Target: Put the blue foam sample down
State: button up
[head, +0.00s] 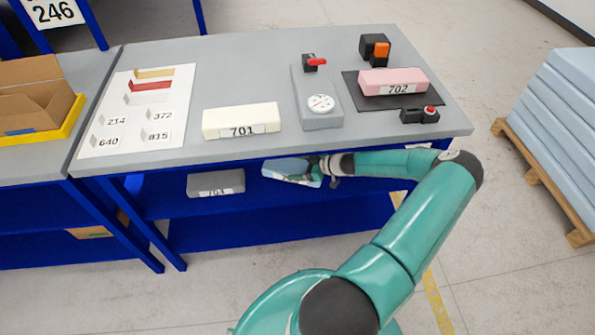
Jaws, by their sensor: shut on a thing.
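The blue foam sample (285,169) is a small light-blue block in front of the table's front edge, at the height of the shelf below the top. My gripper (310,170) is shut on its right end, coming in from the right. I cannot tell whether the block touches the blue shelf (225,210) or hangs just above it. A grey block labelled 703 or similar (215,183) lies on that shelf to the left, apart from the blue sample.
On the grey tabletop (240,75) are a cream block 701 (241,120), a gauge device (318,100) and a pink block 702 (393,82) on a dark mat. A printed sheet (137,110) lies at left. The shelf between the grey block and my gripper is narrow.

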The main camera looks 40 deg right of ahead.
aim_at(298, 167)
jog(key=w+f, duration=0.1)
jog(key=w+d+f, duration=0.1)
jog(key=f, duration=0.1)
jog(key=shift+w+d+f, duration=0.1)
jog(key=shift+d, duration=0.1)
jog(key=shift+f, duration=1.4)
jog(key=o, duration=1.1)
jog(key=shift+f, duration=0.15)
jog(key=shift+c, duration=0.2)
jog(key=shift+d+r, duration=0.1)
jog(key=shift+r, duration=0.1)
jog(key=v, duration=1.2)
jog(key=shift+f, duration=0.1)
